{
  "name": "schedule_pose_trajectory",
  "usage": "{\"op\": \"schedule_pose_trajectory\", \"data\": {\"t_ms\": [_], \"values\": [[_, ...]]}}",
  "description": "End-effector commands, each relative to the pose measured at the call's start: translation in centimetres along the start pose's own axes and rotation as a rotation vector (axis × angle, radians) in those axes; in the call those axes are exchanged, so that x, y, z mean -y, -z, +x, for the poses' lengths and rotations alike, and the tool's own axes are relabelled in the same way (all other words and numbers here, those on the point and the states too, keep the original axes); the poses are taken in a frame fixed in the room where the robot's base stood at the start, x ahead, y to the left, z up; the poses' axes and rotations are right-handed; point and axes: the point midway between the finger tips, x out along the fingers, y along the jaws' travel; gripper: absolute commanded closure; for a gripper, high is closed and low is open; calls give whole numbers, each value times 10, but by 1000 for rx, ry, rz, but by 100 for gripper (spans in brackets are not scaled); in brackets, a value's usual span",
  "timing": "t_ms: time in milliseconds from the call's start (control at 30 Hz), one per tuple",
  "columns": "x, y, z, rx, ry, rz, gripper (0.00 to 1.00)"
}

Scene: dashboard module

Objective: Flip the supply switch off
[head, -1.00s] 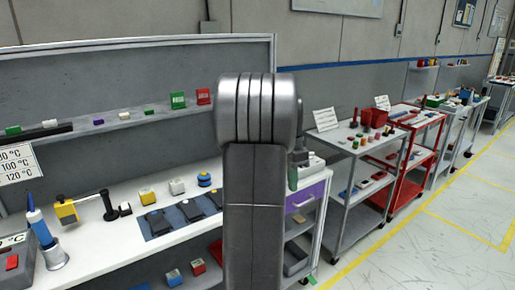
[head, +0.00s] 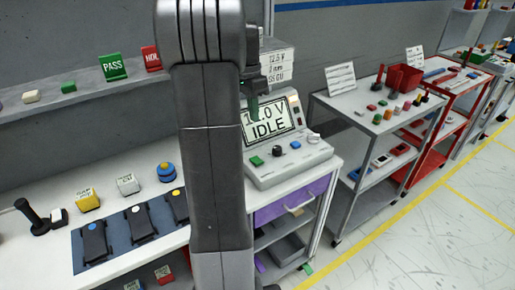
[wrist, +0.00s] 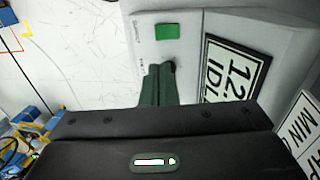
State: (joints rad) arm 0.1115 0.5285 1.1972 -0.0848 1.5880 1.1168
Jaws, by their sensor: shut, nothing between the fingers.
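The supply (head: 290,160) is a light grey box on the right end of the white bench. Its tilted display (head: 268,122) reads IDLE with a voltage above it. A green button (head: 257,161), a dark knob, a blue button and a pale knob sit on its front panel. Small dark parts (head: 297,113) at the display's right edge are too small to identify as the switch. My gripper (head: 253,108) is shut and empty, overlapping the display's upper left. In the wrist view, its green fingers (wrist: 158,70) point at the panel beside the green button (wrist: 167,31); contact cannot be told.
White sign blocks (head: 277,65) stand behind the supply. A purple drawer (head: 285,207) is below it. Black devices on a dark mat (head: 82,262) lie left of my arm.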

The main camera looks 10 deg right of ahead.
Motion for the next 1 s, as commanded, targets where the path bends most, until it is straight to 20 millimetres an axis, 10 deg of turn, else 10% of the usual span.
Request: {"op": "schedule_pose_trajectory", "data": {"t_ms": [367, 1000], "values": [[0, 0, 11, 1, -2, 0, 100], [-1, 0, 128, 1, -3, 0, 100]]}}
